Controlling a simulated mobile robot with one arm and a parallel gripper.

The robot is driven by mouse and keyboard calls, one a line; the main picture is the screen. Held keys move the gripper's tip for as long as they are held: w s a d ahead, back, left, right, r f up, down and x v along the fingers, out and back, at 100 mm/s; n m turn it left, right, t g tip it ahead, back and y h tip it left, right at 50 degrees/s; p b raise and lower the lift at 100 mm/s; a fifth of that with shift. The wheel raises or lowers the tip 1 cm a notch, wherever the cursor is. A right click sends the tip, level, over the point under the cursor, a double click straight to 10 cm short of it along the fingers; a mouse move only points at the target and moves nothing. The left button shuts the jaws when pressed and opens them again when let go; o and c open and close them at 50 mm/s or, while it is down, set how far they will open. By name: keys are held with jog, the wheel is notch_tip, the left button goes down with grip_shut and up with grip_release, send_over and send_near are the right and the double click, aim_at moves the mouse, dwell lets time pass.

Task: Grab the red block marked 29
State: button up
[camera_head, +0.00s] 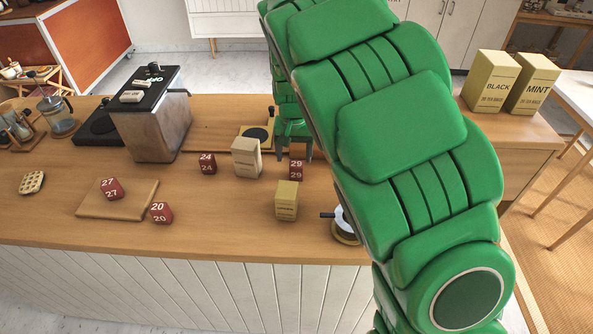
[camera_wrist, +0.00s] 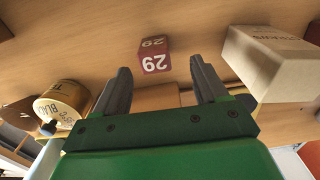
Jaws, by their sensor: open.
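The red block marked 29 (camera_head: 296,169) stands on the wooden counter, just right of a pale box. It also shows upside down in the wrist view (camera_wrist: 154,55), ahead of my fingertips and roughly centred between them. My gripper (camera_wrist: 161,75) is open and empty, with a finger on each side of the picture's middle. In the head view my gripper (camera_head: 292,155) is small, at the back side of the block and partly hidden by my green arm. The block appears apart from both fingers.
A pale box (camera_head: 246,158) stands close beside the block. A smaller tan box (camera_head: 286,200) stands in front. Red blocks 24 (camera_head: 207,164), 27 (camera_head: 112,188) and 20 (camera_head: 161,212) are to the left. A metal machine (camera_head: 150,115) stands at the back left.

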aim_at(297, 163)
jog(key=shift+s+d+f, duration=0.1)
jog(key=shift+d+f, duration=0.05)
jog(key=shift+f, duration=1.35)
jog(key=shift+d+f, duration=0.15)
jog(key=shift+f, duration=1.35)
jog(key=c, duration=1.1)
jog(key=shift+o, duration=0.2)
jog(key=shift+r, duration=0.15)
